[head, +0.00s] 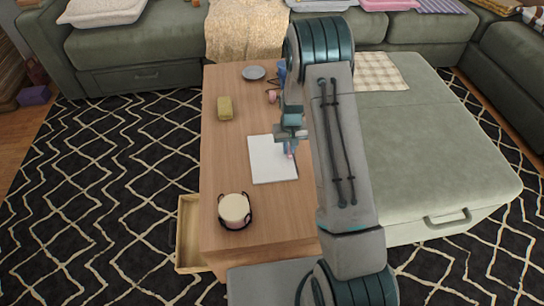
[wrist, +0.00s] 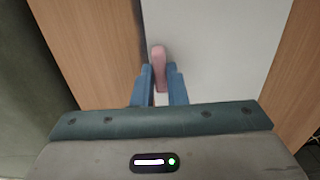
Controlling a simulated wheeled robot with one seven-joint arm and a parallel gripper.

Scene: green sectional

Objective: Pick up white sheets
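The white sheets (head: 265,160) lie flat as a pale rectangle on the wooden table; separate layers cannot be made out. They also fill the upper middle of the wrist view (wrist: 215,45). My gripper (head: 290,153) is over the right part of the sheets. In the wrist view its two blue fingers (wrist: 160,72) stand a little apart, with a small pink thing (wrist: 158,58) between and just beyond their tips. I cannot tell whether the fingers touch the pink thing or whether it rests on the sheets. My arm hides part of the table's right side.
The wooden table (head: 225,150) carries a yellowish block (head: 225,107), a grey dish (head: 253,73) and a round cream-topped item in a dark holder (head: 235,208). An open drawer (head: 188,235) juts out at left. A green sofa section (head: 440,150) borders the right side.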

